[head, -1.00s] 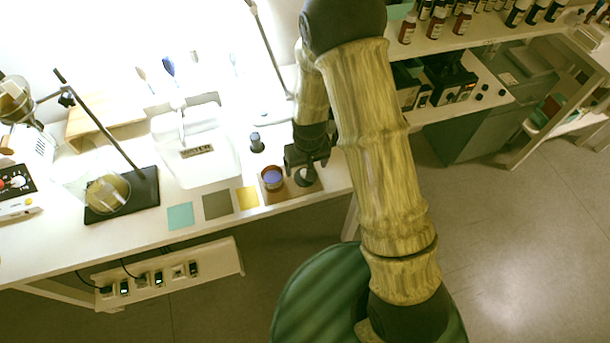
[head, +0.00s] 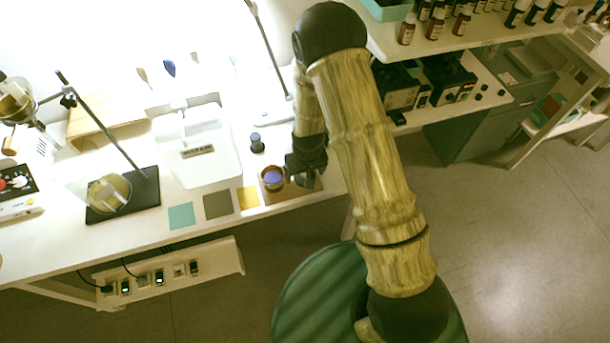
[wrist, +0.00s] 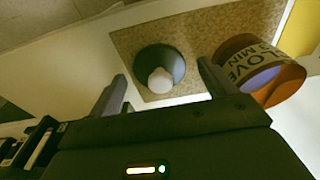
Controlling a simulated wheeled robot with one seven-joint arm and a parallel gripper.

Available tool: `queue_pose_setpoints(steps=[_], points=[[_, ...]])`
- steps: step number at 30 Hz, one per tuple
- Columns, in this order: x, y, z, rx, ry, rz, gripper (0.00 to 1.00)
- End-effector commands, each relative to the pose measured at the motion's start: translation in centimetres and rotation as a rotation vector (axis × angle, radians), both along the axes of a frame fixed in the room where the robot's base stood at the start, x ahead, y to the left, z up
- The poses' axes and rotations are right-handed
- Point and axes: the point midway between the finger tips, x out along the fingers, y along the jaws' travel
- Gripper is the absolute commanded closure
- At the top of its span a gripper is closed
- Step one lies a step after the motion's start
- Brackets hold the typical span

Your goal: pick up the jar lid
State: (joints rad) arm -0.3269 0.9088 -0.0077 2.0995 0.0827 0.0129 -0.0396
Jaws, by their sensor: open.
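The jar lid (wrist: 178,62) is a dark round disc with a pale knob (wrist: 161,80) on top. It lies on a brown cork mat (wrist: 215,28) in the wrist view; my gripper hides it in the head view. My gripper (wrist: 162,69) is open, with one finger on each side of the lid's near part and the knob between them in the picture. Whether the fingers touch it I cannot tell. In the head view my gripper (head: 303,173) is low over the mat. An amber jar (wrist: 282,82) with a printed label stands right of the lid.
The jar also shows left of my gripper in the head view (head: 272,184). Yellow (head: 248,198), grey (head: 217,204) and teal (head: 181,215) squares lie further left. A small dark object (head: 257,144) stands behind. The bench's front edge is close.

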Motion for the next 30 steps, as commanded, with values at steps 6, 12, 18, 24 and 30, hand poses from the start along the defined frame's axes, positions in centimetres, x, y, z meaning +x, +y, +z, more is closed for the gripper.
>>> queue_pose_setpoints(steps=[6,12,18,24,30], points=[[0.0,0.0,0.0,0.0,0.0,0.0,0.36],[0.0,0.0,0.0,0.0,0.0,0.0,0.64],[0.0,0.0,0.0,0.0,0.0,0.0,0.65],[0.1,0.0,0.5,0.001,-0.002,0.0,0.65],[0.1,0.0,2.8,0.001,-0.005,0.0,0.65]])
